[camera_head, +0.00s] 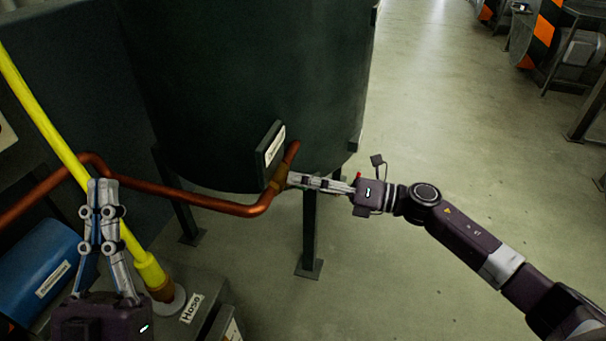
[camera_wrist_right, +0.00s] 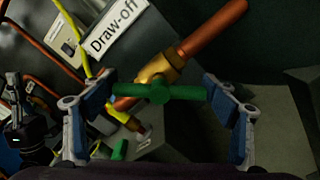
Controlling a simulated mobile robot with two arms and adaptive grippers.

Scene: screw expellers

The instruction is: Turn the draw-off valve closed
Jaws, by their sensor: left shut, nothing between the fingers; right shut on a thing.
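The draw-off valve has a brass body (camera_wrist_right: 160,70) on a copper pipe, with a green bar handle (camera_wrist_right: 180,92). In the right wrist view the handle lies level across the picture, slanted to the pipe. My right gripper (camera_wrist_right: 160,87) is shut on the handle, one finger at each end. In the head view my right gripper (camera_head: 291,179) reaches in from the right to the valve below the tank and mostly hides the handle. My left gripper (camera_head: 103,183) is shut and empty, upright at the lower left, away from the valve.
A "Draw-off" sign (camera_wrist_right: 118,26) sits beside the valve. The dark tank (camera_head: 245,90) stands on legs behind it. A copper pipe (camera_head: 185,194) and yellow pipe (camera_head: 45,120) pass near my left gripper. A blue cylinder (camera_head: 40,262) is at left. Floor (camera_head: 440,120) at right is clear.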

